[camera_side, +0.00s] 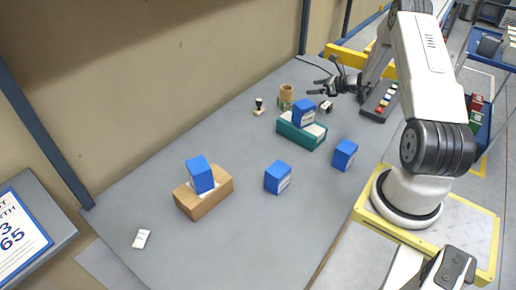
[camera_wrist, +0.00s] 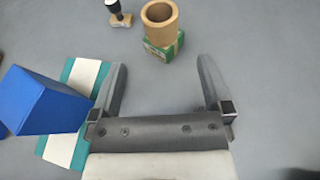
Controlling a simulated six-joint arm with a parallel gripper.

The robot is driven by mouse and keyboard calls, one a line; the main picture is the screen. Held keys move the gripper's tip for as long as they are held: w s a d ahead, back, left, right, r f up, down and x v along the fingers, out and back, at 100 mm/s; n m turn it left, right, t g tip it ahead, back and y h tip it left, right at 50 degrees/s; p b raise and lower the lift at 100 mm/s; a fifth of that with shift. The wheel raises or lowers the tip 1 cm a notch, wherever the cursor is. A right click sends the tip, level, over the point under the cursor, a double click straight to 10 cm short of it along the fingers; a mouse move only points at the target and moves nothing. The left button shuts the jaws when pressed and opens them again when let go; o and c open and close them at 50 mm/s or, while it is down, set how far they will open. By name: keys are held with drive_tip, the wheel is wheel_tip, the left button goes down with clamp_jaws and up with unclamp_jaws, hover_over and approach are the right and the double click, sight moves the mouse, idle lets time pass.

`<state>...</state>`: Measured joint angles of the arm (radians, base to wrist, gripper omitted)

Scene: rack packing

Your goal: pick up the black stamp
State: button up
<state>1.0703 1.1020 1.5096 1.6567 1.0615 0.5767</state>
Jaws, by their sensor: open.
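The black stamp (camera_side: 259,103) stands upright on the grey table near the back wall, with a black handle and a tan base. In the wrist view the black stamp (camera_wrist: 116,10) shows at the top edge, its handle partly cut off. My gripper (camera_side: 316,87) is open and empty, above the table to the right of the stamp. In the wrist view my gripper's fingers (camera_wrist: 163,68) are spread wide with bare table between them, and the stamp lies beyond the left finger, apart from it.
A blue box (camera_side: 304,112) rests on a teal-and-white box (camera_side: 290,133). Other blue boxes (camera_side: 278,177) (camera_side: 344,155) and a brown box (camera_side: 204,197) stand farther forward.

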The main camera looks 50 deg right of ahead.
idle(0.3)
drive_tip(key=shift+c, duration=1.2)
drive_tip(key=shift+r, duration=0.1)
